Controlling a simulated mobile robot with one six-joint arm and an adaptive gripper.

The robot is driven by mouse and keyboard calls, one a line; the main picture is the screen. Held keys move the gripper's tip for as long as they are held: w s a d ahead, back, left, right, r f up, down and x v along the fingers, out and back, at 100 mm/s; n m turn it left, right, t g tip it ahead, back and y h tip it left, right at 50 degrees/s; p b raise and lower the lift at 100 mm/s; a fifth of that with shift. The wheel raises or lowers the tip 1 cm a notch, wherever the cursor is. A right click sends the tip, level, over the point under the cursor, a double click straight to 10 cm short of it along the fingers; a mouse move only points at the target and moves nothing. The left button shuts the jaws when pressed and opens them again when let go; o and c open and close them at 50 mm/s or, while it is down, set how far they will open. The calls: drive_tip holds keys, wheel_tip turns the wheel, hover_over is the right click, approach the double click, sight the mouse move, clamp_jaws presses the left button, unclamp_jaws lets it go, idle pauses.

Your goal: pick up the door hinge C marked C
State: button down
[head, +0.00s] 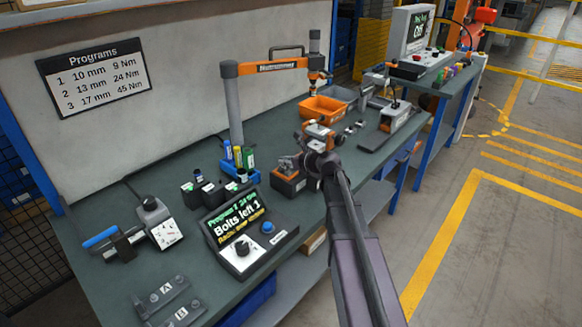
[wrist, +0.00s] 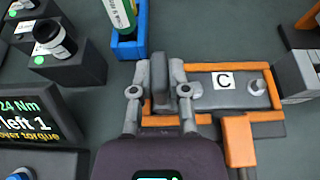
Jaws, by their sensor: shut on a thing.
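Door hinge C is a grey plate (wrist: 204,97) with a white C label and a round bolt head near its right end. It lies flat in an orange-edged dark fixture (wrist: 272,129) in the wrist view. My gripper (wrist: 157,91) is shut on the upright grey block at the hinge's left end, one finger on each side. In the head view the fixture (head: 289,184) stands on the bench, right of the blue holder. My wrist and arm hide part of it there, and the hinge's letter cannot be read.
A blue holder (head: 240,176) with bottles stands close to the fixture. A display box (head: 246,240) reads "Bolts left 1". Plates A (head: 163,296) and B (head: 182,315) lie at the front left. An orange bin (head: 323,109) and an orange-armed stand (head: 232,100) are behind.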

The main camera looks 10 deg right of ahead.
drive_tip(key=shift+r, duration=0.1)
idle(0.3)
wheel_tip(320, 180, up, 10)
drive_tip(key=p, duration=1)
idle(0.6)
